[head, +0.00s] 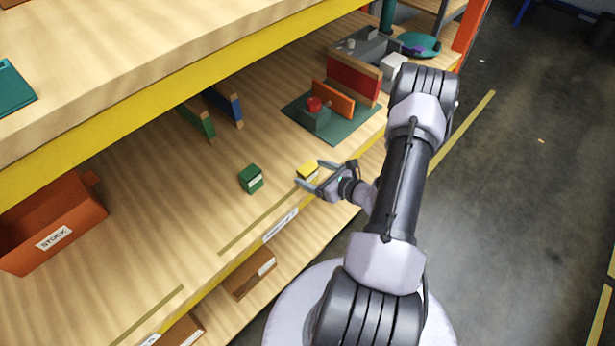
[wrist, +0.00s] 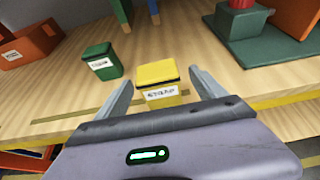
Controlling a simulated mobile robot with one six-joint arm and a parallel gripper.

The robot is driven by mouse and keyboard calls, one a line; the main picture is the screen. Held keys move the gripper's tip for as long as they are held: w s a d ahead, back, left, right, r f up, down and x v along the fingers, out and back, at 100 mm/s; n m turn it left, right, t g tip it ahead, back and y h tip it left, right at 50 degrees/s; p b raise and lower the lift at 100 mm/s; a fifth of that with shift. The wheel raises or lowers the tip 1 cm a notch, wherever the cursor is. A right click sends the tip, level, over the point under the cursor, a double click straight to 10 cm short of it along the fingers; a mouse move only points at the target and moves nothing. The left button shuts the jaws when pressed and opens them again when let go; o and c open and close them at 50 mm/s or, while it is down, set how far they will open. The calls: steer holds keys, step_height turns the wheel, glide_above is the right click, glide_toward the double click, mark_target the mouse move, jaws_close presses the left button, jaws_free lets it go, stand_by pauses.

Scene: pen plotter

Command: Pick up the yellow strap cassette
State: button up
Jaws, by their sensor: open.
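The yellow strap cassette (head: 308,171) sits on the wooden shelf near its front edge. It has a dark band below its top and a white label, and it also shows in the wrist view (wrist: 158,82). My gripper (head: 310,175) is open, with one finger on either side of the cassette. In the wrist view my gripper (wrist: 163,82) has the cassette between its fingertips, with gaps visible beside it.
A green cassette (head: 251,179) stands to the left of the yellow one. A dark green plate (head: 345,135) with a red-topped block lies behind to the right. An orange stock bin (head: 75,222) is at far left. The yellow-edged upper shelf (head: 170,78) overhangs the back.

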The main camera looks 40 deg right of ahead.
steer(key=b+x, duration=0.1)
steer(key=x, duration=0.4)
steer(key=shift+w+a+f, duration=0.2)
steer(key=shift+w+f, duration=0.05)
steer(key=shift+w, duration=0.05)
steer(key=shift+r, duration=0.1)
steer(key=c, duration=1.5)
